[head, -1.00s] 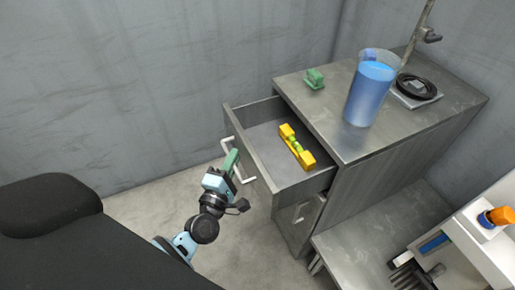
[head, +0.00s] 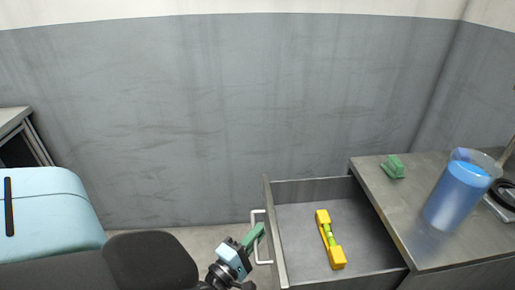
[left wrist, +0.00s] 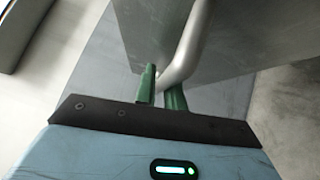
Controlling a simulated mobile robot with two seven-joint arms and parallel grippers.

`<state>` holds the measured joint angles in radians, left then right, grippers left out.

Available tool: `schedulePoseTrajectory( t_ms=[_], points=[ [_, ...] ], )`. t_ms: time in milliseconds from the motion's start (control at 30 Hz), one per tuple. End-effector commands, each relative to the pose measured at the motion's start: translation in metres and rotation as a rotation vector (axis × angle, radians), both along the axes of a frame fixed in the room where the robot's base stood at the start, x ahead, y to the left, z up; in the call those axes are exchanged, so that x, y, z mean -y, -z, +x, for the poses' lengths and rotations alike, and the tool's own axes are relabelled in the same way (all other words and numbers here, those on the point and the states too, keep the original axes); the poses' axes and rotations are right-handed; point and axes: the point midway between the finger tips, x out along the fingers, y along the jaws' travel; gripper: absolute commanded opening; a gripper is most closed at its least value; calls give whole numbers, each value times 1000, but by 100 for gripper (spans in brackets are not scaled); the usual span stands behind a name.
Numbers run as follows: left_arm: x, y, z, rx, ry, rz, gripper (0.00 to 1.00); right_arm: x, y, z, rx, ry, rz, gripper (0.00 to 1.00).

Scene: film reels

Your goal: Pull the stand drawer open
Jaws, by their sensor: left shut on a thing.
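The stand drawer (head: 299,229) is pulled out from the grey metal stand (head: 437,219). A yellow spirit level (head: 329,240) lies inside it. My left gripper (head: 255,237) is at the drawer's front, at the pale bar handle (head: 262,252). In the left wrist view its green fingers (left wrist: 161,90) are on either side of the handle bar (left wrist: 187,45), shut on it. The lower part of the drawer and of my arm is cut off by the head view's bottom edge. My right gripper is not in view.
On the stand top are a clear container of blue liquid (head: 457,196), a small green object (head: 393,167) and a dark round item (head: 504,193) at the right edge. A grey wall (head: 220,110) stands behind. Some floor shows left of the drawer.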

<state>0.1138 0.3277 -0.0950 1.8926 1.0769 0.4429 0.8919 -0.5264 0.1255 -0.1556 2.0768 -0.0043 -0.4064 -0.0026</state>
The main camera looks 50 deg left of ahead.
Motion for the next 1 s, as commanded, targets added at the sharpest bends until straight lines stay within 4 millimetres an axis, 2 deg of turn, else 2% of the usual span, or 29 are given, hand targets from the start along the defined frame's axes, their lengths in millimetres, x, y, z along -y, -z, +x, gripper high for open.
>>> schedulePoseTrajectory(
  t_ms=[33,67,100,133,467,800,1000],
  points=[
    [0,1,0,-1,-1,-1,0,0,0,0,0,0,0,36],
    [0,1,0,-1,-1,-1,13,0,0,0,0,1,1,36],
    [0,1,0,-1,-1,-1,19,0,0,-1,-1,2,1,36],
    [0,1,0,-1,-1,-1,20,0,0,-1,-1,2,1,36],
    [1,1,-4,-1,-1,0,20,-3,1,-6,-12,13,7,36],
    [7,9,-53,-5,1,0,20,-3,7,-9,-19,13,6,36],
    [10,11,-73,-2,-1,0,20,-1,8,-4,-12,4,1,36]
  ],
)
